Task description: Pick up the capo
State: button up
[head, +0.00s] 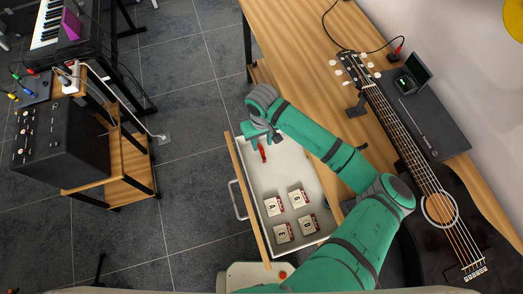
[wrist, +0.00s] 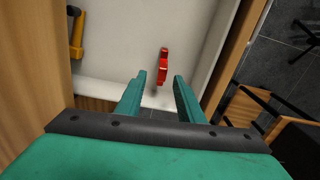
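A small red clamp-like object, apparently the capo (head: 262,154), lies in the open white drawer near its far end. It also shows in the wrist view (wrist: 162,68), just beyond the gap between my fingertips. My teal gripper (head: 259,137) is above that end of the drawer. In the wrist view its two fingers (wrist: 158,78) are apart with nothing held between them. The red object looks apart from both fingers; the exact height gap cannot be told.
The drawer (head: 270,181) has a wooden front and low walls. Several lettered packets (head: 273,206) lie in it. An orange and black tool (wrist: 76,38) lies at the drawer's left in the wrist view. A black guitar (head: 438,207) lies on the wooden desk (head: 290,40).

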aim_at(261, 149)
jog(key=f, duration=0.7)
jog(key=shift+s+a+f, duration=0.1)
jog(key=shift+s+f, duration=0.05)
jog(key=shift+s, duration=0.1)
jog(key=shift+c, duration=0.6)
grip_shut()
